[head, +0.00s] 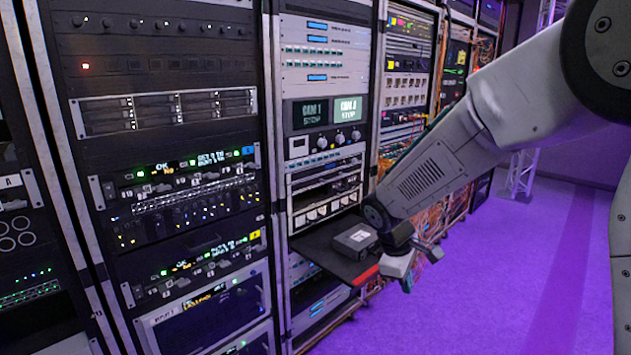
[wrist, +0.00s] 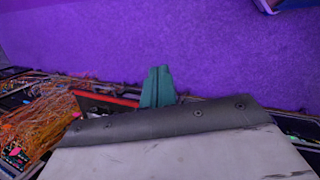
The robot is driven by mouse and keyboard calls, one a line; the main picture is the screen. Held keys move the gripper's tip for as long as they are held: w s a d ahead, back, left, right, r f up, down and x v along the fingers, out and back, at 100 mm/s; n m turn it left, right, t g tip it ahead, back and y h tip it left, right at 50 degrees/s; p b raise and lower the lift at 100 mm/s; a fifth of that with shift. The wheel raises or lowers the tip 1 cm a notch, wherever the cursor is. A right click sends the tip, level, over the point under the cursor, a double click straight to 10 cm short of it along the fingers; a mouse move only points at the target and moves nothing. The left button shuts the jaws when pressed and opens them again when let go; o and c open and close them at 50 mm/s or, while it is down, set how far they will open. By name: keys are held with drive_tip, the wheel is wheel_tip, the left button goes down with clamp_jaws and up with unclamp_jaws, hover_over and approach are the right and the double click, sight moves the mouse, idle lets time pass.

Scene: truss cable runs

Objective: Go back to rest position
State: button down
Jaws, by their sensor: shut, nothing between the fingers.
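My gripper (head: 406,275) is at the end of my arm, in front of the equipment racks. It hangs beside the front edge of a pulled-out dark shelf (head: 322,250) with a red front strip. In the wrist view, the greenish fingers of my gripper (wrist: 158,77) are together with nothing visible between them. A small grey box (head: 354,238) lies on the shelf, just left of my gripper and apart from the fingers. My arm reaches in from the upper right of the head view.
Tall racks of lit equipment (head: 165,110) line the left and middle. Orange cables (wrist: 40,125) hang at the left in the wrist view. The purple floor (head: 510,270) to the right is open. A metal truss (head: 523,170) stands at the back right.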

drive_tip(key=s+d+r+m+y, duration=0.1)
drive_tip(key=s+d+r+m, duration=0.1)
drive_tip(key=s, duration=0.8)
drive_tip(key=s+d+r+m+y, duration=0.1)
drive_tip(key=s+r+m, duration=0.4)
drive_tip(key=s, duration=0.5)
drive_tip(key=s+d+r+m+y, duration=0.1)
drive_tip(key=s+d+r+m, duration=0.2)
drive_tip(key=s+r, duration=0.3)
drive_tip(key=shift+s+d+r+m+y, duration=0.3)
drive_tip(key=shift+s+m, duration=0.3)
drive_tip(key=shift+s, duration=1.95)
